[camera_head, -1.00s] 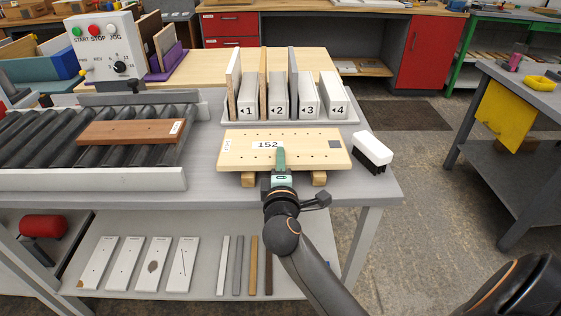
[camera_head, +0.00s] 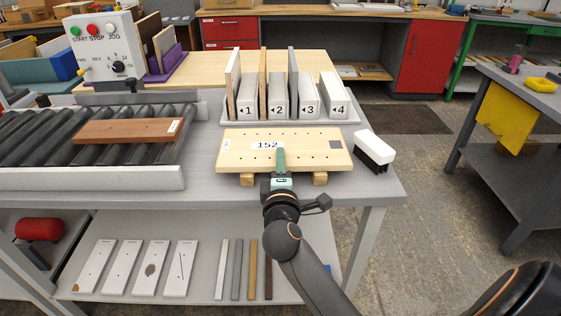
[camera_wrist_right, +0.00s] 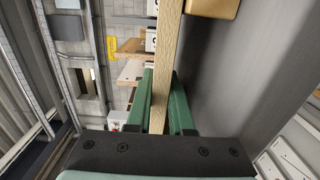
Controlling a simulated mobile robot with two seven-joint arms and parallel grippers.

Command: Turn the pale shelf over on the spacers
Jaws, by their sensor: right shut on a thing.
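The pale shelf (camera_head: 312,150), a light wooden board marked 152 with small holes and a dark square at its right, lies flat on two wooden spacers (camera_head: 320,179). The left spacer (camera_head: 248,179) shows under the front edge. My right gripper (camera_head: 281,163) is at the middle of the shelf's front edge. In the right wrist view, its green fingers (camera_wrist_right: 161,100) are shut on the shelf's edge (camera_wrist_right: 167,60), one on each face. A spacer (camera_wrist_right: 212,7) also shows at the top there. My left gripper is not in view.
A rack (camera_head: 290,118) with numbered slots 1 to 4 and upright boards stands just behind the shelf. A white-topped brush (camera_head: 374,148) sits to its right. A roller conveyor (camera_head: 60,150) with a brown board (camera_head: 128,131) is at the left.

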